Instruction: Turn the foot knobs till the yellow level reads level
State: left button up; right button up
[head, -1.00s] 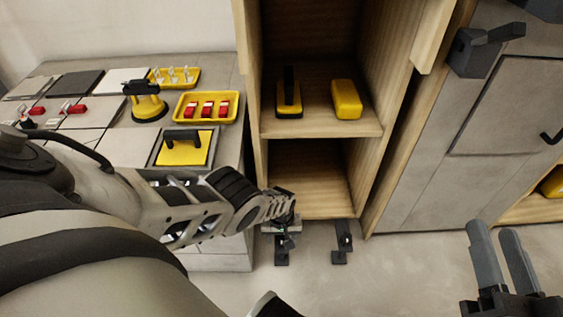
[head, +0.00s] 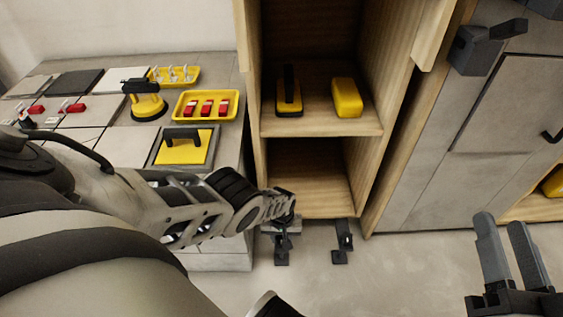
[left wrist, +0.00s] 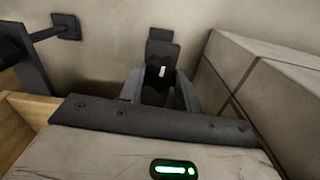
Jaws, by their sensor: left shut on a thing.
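The wooden cabinet (head: 363,180) has two dark feet under its front edge. My left gripper (left wrist: 158,92) is low at the left foot (head: 282,257), its fingers on both sides of the dark knob (left wrist: 157,78) with a white mark. The right foot (head: 340,257) stands free; a dark foot (left wrist: 66,27) also shows in the left wrist view. On the cabinet shelf sit a yellow block (head: 346,98) and a yellow-based tool with a black handle (head: 289,95). I cannot tell which is the level, and no reading is visible. My right gripper (head: 507,240) is open and empty.
A tiled counter (head: 110,140) at left holds yellow trays (head: 206,105), a yellow suction tool (head: 147,104) and a yellow float (head: 184,148). Its side stands close to my left gripper. A grey cabinet (head: 500,120) is at right. The floor in front is clear.

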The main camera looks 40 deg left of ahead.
pick_arm(q)
jog(key=m, duration=0.5)
jog(key=shift+m, duration=2.4)
pick_arm(e)
jog(key=shift+d+r, duration=0.1)
jog(key=shift+r, duration=0.15)
jog(key=shift+w+r, duration=0.1)
pick_arm(q)
jog(key=o, duration=1)
jog(key=shift+c, duration=0.2)
